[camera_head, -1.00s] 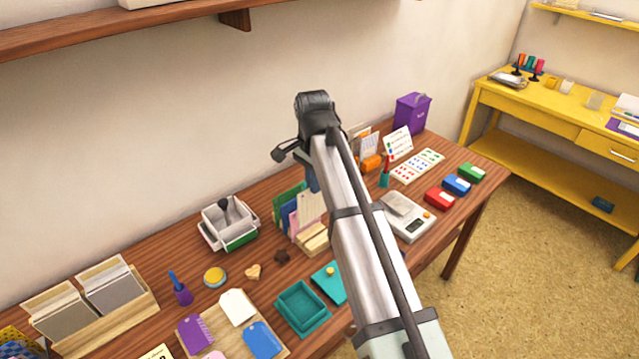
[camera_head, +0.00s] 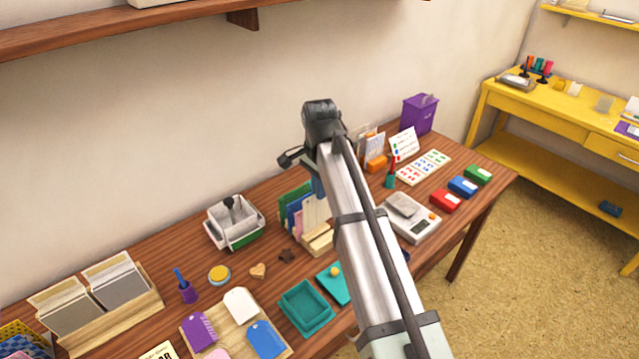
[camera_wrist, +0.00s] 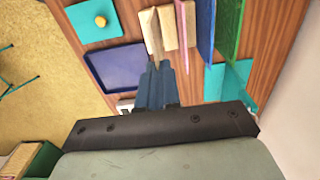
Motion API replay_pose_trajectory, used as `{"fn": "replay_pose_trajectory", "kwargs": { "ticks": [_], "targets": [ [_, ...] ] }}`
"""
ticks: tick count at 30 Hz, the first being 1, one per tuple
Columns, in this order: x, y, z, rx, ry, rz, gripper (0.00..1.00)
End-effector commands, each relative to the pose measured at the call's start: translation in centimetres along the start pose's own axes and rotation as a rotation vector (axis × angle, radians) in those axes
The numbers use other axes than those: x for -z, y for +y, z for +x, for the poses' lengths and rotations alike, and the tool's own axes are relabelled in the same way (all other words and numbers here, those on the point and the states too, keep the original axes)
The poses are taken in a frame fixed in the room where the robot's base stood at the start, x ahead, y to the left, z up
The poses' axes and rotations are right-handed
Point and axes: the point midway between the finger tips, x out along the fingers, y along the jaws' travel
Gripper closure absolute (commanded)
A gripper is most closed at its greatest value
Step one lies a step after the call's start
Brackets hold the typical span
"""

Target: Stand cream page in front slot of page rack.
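The wooden page rack (camera_head: 318,240) stands near the middle of the table. It also shows in the wrist view (camera_wrist: 168,28). Green, blue and pink (camera_wrist: 184,55) pages stand upright behind its front part. The cream page (camera_head: 317,212) is upright in front of them, at the rack's front blocks. In the wrist view it seems to show nearly edge-on as a thin tan strip (camera_wrist: 156,42) between my fingertips. My gripper (camera_wrist: 160,72) appears closed on it. My arm hides the fingertips in the head view; whether the page's lower edge is inside the slot is unclear.
A teal tray (camera_head: 306,308) and its knobbed lid (camera_wrist: 90,25) lie in front of the rack. A dark blue tray (camera_wrist: 118,66) is near my fingers. A grey-white caddy (camera_head: 234,222) stands left of the rack, and a scale (camera_head: 412,216) stands right.

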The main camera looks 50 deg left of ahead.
Motion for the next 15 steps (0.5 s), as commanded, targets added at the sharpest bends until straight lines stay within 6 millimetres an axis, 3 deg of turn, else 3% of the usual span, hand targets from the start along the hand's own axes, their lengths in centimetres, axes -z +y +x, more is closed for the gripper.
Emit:
{"fn": "replay_pose_trajectory", "kwargs": {
  "ticks": [15],
  "targets": [
    [0.0,0.0,3.6,0.0,0.0,0.0,1.0]
  ]
}}
